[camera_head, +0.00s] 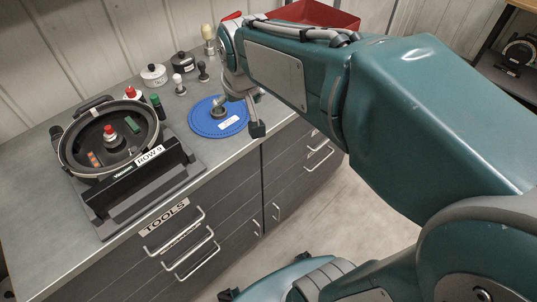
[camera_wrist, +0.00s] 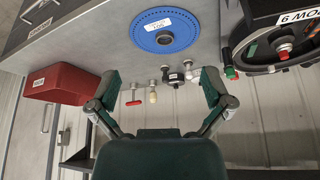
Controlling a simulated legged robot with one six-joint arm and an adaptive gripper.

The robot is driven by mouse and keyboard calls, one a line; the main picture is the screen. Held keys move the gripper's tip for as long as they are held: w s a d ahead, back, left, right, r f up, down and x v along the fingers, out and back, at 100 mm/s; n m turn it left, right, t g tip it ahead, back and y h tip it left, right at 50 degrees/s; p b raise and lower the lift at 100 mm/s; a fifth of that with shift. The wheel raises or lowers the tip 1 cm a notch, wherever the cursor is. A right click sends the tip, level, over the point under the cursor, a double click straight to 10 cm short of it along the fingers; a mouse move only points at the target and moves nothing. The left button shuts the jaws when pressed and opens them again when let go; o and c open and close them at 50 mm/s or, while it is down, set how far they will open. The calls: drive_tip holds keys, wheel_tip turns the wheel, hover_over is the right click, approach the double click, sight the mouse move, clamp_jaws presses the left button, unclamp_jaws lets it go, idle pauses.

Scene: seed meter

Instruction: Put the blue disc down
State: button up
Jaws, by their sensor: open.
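The blue disc (camera_head: 205,124) lies flat on the grey bench top, with a white label and a grey hub at its middle. In the wrist view the blue disc (camera_wrist: 148,38) shows whole, beyond my fingertips and apart from them. My gripper (camera_wrist: 158,84) is open with nothing between its fingers. In the head view my gripper (camera_head: 250,112) is at the right side of the disc and hides part of its right edge. The seed meter (camera_head: 150,162), labelled ROW 9, stands to the left of the disc with its round housing open.
A red bin (camera_head: 320,14) is at the back right. Drawers with handles (camera_head: 187,253) are below the bench's front edge. Bare bench top lies left of the meter.

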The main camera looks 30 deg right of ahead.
drive_tip(key=s+f, duration=0.1)
drive_tip(key=s, duration=1.4)
drive_tip(key=shift+s+f+t, duration=0.25)
drive_tip(key=shift+t, duration=0.05)
